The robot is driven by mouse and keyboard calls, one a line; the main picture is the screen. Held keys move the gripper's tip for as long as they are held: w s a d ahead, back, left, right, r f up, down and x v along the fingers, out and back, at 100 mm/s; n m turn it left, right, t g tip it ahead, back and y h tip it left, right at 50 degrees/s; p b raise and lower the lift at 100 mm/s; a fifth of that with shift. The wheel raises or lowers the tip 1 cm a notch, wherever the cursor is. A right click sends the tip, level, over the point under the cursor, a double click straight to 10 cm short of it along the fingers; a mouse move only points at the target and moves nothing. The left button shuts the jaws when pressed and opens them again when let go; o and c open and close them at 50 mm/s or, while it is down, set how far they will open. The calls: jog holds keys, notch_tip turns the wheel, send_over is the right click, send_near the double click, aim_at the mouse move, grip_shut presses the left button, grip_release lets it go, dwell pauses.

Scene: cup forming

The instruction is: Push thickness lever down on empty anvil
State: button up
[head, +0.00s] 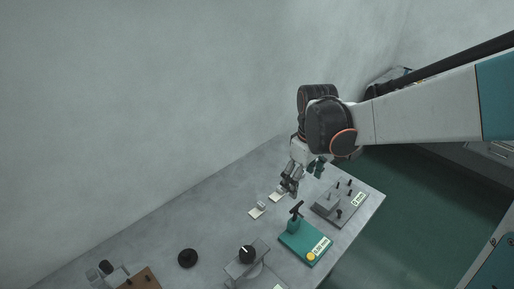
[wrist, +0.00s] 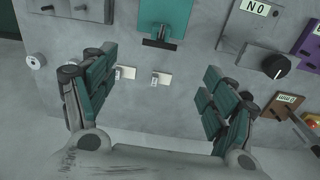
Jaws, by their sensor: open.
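The thickness gauge is a teal block (head: 303,243) with a black T-shaped lever (head: 297,211) standing at its back end. A white label and a yellow round spot are at its front. In the wrist view the teal block (wrist: 165,18) is at the top middle, with the black lever (wrist: 160,40) at its lower edge. I see no piece on the gauge, but the anvil itself is too small to make out. My gripper (head: 304,178) is open and empty, above the table behind the lever. In the wrist view its fingers (wrist: 160,62) are spread wide, apart from the lever.
A grey fixture with black pegs (head: 338,203) stands right of the gauge. A grey unit with a black knob (head: 246,254) stands left. Two small pale pads (head: 257,212) lie behind. A black disc (head: 188,258) and brown block (head: 140,280) are farther left. The wall is close behind.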

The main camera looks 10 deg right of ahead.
aim_at(297, 206)
jog(key=f+b, duration=0.1)
jog(key=f, duration=0.3)
jog(key=f+b, duration=0.1)
jog(key=f, duration=0.4)
jog(key=f+b, duration=0.2)
jog(key=f, duration=0.3)
jog(key=shift+w+f, duration=0.15)
jog(key=shift+w, duration=0.15)
jog(key=c, duration=1.7)
